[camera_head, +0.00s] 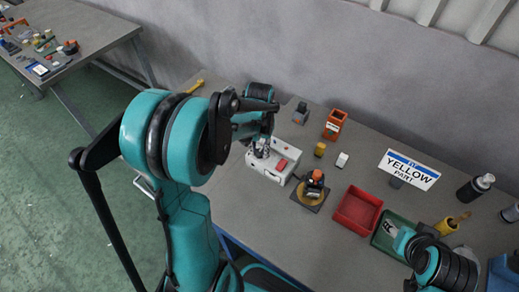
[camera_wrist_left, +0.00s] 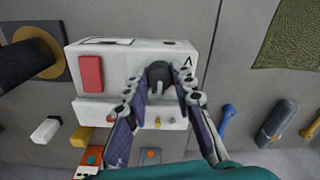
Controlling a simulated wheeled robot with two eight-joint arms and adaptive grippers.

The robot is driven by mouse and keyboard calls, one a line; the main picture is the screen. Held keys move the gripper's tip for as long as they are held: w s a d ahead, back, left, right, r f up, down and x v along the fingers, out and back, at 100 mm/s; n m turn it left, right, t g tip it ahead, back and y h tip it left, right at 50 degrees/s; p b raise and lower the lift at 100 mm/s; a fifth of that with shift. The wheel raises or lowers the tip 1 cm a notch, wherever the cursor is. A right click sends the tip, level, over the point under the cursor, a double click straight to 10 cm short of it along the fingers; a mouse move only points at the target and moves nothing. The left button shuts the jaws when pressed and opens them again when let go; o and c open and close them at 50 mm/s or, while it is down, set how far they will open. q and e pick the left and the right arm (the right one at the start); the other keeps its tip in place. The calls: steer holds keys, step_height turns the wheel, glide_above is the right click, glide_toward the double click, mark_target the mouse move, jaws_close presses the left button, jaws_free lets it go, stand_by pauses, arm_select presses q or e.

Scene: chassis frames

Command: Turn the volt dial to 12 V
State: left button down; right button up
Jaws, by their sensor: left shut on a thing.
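The white meter box (camera_head: 277,170) stands on the grey table in the head view, with a red block on its top. In the left wrist view the box (camera_wrist_left: 120,58) shows its red block (camera_wrist_left: 91,73) and a dark round volt dial (camera_wrist_left: 159,74). A black mark (camera_wrist_left: 187,62) is printed right of the dial; I cannot read the setting. My left gripper (camera_head: 262,149) reaches down onto the box and hides the dial in the head view. In the left wrist view its fingers (camera_wrist_left: 162,88) are shut on the dial from both sides. My right gripper (camera_head: 390,228) is small over the green tray; its opening is unclear.
A red tray (camera_head: 341,220) and a green tray (camera_head: 378,244) lie right of the box. A dark device on a square plate (camera_head: 310,202) stands close to the box's right. A second table (camera_head: 90,42) is at far left.

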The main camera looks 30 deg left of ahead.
mark_target(259, 151)
arm_select(q)
steer(key=c, duration=1.3)
jaws_free()
steer(key=shift+o, duration=0.2)
step_height(259, 151, up, 12)
steer(key=s+d+f+m+t+b, duration=0.2)
steer(key=s+d+f+t, duration=0.1)
steer(key=s+d+t, duration=0.4)
steer(key=s+d, duration=0.3)
steer(key=s, duration=0.1)
steer(key=shift+s+d+f+b, duration=0.15)
steer(key=shift+s+d+b, duration=0.1)
steer(key=shift+b, duration=0.1)
